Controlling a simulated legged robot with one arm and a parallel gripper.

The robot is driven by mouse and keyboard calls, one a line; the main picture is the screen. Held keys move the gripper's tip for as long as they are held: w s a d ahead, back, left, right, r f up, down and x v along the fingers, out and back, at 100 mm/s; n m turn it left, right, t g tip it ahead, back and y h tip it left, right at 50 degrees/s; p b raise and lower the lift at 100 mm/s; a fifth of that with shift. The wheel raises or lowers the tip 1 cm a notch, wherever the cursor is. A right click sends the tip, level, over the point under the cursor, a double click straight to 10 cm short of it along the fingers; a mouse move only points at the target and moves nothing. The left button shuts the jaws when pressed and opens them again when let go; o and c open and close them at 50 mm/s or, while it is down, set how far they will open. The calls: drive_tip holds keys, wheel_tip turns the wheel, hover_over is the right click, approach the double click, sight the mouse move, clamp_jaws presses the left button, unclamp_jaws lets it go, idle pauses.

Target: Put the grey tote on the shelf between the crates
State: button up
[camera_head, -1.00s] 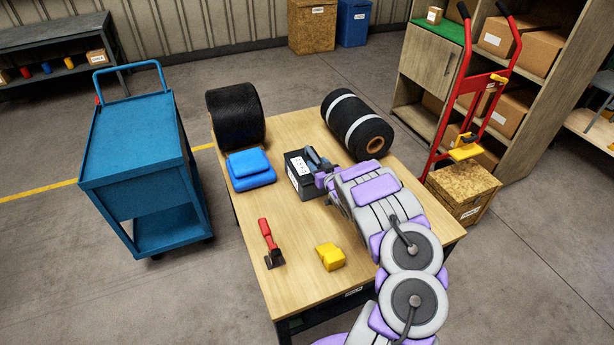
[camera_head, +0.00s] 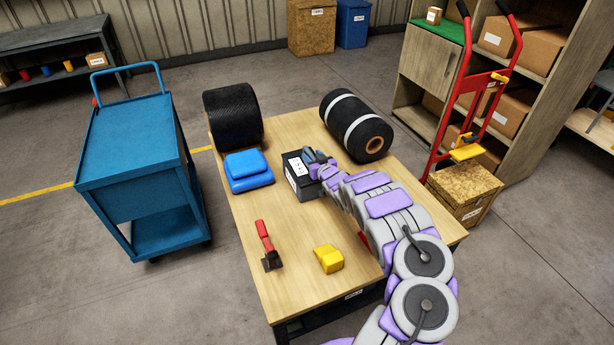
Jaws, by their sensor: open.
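A dark grey box-like tote (camera_head: 294,172) with a white label stands on the wooden table, between the blue folded stack and the black roll with white bands. My gripper (camera_head: 314,157) is open at the tote's upper right side. My own arm hides part of the tote's right side, and I cannot tell whether the fingers touch it. The wooden shelf unit (camera_head: 432,62) stands at the back right, with cardboard boxes (camera_head: 519,44) in its compartments. Which gap is between crates is not clear from here.
The table (camera_head: 297,245) also holds a blue stack (camera_head: 248,172), a black roll (camera_head: 233,115), a banded roll (camera_head: 357,127), a red-handled tool (camera_head: 267,246) and a yellow block (camera_head: 328,259). A red hand truck (camera_head: 464,82) stands before the shelf. A blue cart (camera_head: 130,150) is left.

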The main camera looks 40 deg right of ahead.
drive_tip(key=shift+c, duration=0.2)
drive_tip(key=shift+a+r, duration=0.1)
drive_tip(key=shift+a, duration=0.15)
drive_tip(key=c, duration=0.6)
clamp_jaws()
drive_tip(key=shift+d, duration=0.15)
